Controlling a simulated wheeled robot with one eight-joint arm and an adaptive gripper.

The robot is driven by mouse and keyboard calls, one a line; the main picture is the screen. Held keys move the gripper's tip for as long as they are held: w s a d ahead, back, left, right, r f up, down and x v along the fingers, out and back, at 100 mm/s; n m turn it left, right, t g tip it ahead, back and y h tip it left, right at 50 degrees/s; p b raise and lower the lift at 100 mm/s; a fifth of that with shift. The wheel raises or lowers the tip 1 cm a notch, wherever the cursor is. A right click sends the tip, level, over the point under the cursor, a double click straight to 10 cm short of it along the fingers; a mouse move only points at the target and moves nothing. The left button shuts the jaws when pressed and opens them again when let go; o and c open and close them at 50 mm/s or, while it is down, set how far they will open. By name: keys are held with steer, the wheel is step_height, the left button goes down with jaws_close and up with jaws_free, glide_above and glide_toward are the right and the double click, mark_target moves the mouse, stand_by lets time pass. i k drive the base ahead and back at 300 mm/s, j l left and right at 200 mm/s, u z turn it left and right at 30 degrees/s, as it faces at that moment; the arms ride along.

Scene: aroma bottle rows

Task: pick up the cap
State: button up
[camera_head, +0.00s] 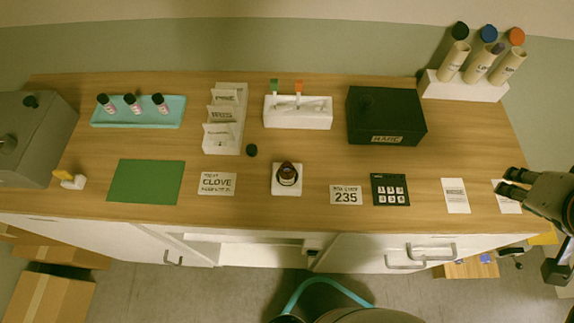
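A small dark round cap (251,150) lies on the wooden counter (330,145), just right of the white card rack (223,125) and apart from it. A small dark brown open-topped jar (287,174) stands on a white square base (287,190), below and to the right of the cap. I cannot tell whether the cap fits this jar.
Left are a teal tray (178,122) with small bottles and a green mat (146,182). A white holder (298,120) and a black box (386,115) stand right of the rack. Counter around the cap is mostly clear.

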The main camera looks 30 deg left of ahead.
mark_target(251, 149)
steer(key=u, duration=1.9)
